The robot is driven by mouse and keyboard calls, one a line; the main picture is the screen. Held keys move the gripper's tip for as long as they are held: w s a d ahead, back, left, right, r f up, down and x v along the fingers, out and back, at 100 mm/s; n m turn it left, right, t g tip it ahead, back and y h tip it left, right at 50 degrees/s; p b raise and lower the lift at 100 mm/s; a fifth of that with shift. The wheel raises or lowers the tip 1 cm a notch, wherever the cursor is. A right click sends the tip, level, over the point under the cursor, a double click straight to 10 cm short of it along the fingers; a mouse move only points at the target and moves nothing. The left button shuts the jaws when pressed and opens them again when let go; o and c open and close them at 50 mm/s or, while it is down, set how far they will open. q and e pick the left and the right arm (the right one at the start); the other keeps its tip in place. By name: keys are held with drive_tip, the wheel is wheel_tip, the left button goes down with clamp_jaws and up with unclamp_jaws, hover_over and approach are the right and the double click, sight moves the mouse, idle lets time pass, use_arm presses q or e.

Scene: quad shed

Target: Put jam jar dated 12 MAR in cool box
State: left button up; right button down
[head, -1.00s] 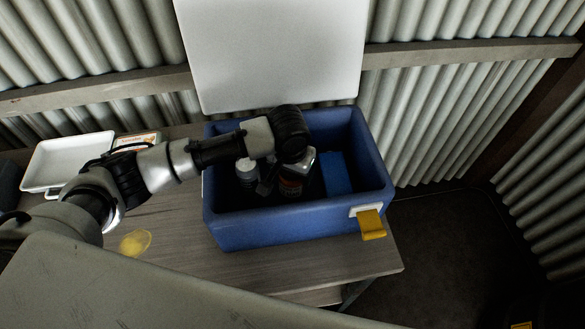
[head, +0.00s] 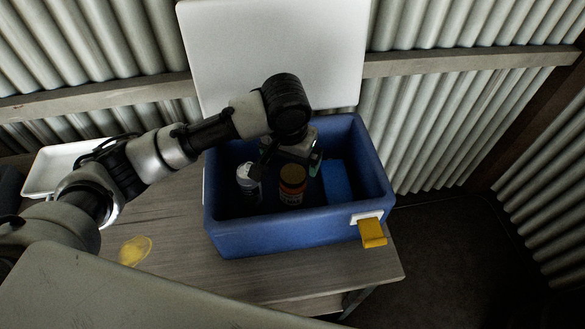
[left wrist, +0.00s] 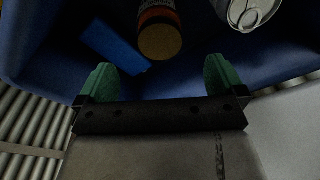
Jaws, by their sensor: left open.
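The jam jar (head: 291,186), with a yellow-brown lid and dark body, stands upright inside the blue cool box (head: 285,233). Its label is too small to read, so I cannot tell the date. In the left wrist view the jar (left wrist: 160,35) lies beyond the fingertips, apart from them. My left gripper (head: 290,153) is over the cool box, just behind and above the jar. Its green fingers are spread with nothing between them in the left wrist view (left wrist: 161,73). My right gripper is not in view.
A silver-topped can (head: 248,183) stands left of the jar in the box, and a blue block (head: 336,180) lies to the right. The white lid (head: 275,50) stands open behind. A white tray (head: 52,170) and a yellow patch (head: 135,250) are on the table (head: 180,225).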

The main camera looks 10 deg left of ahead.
use_arm(q)
drive_tip(key=shift+s+r, duration=0.2)
drive_tip(key=shift+r, duration=1.3)
